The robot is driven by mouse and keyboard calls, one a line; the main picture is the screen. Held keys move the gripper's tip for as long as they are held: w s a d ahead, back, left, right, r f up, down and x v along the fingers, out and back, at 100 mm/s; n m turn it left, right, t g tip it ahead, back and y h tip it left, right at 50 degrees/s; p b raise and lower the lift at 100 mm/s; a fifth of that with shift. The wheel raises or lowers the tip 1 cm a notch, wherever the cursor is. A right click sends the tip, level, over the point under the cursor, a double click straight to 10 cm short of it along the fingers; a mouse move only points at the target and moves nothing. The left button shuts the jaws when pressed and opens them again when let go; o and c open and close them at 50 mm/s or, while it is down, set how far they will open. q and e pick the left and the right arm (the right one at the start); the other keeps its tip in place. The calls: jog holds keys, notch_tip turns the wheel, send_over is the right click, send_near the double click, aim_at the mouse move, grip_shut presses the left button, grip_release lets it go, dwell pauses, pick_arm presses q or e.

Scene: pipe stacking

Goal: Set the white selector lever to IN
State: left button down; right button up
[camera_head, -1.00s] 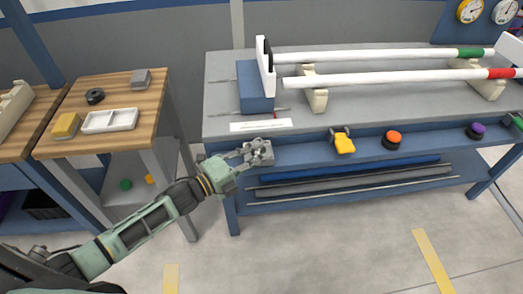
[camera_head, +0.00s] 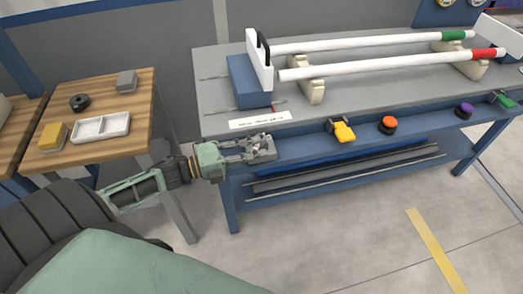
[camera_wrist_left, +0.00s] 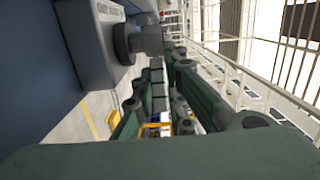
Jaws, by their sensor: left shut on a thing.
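A small grey selector box (camera_head: 267,153) is mounted at the left end of the bench's front edge. It also shows in the left wrist view (camera_wrist_left: 96,52), with a label on its face and a dark round hub (camera_wrist_left: 140,40) sticking out. My left gripper (camera_head: 256,146) reaches in from the left, level with the box, its fingers right at its front. In the left wrist view its fingers (camera_wrist_left: 163,88) are drawn together beside the hub. It is shut on what seems to be the selector lever, which the fingers hide. The lever's setting cannot be read. My right gripper is out of view.
The blue bench rail (camera_head: 305,131) carries a yellow control (camera_head: 342,132), an orange button (camera_head: 388,124) and a purple button (camera_head: 464,110) to the right. White pipes (camera_head: 385,65) lie on supports above. A wooden table (camera_head: 120,85) stands left. The floor in front is clear.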

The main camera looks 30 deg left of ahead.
pick_arm(q)
jog(key=shift+s+f, duration=0.15)
jog(key=shift+f, duration=0.15)
jog(key=c, duration=2.2)
grip_release()
jog(key=o, duration=0.4)
jog(key=shift+r, duration=0.15)
jog(key=v, duration=1.2)
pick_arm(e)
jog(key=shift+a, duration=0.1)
pick_arm(q)
jog(key=shift+a, duration=0.1)
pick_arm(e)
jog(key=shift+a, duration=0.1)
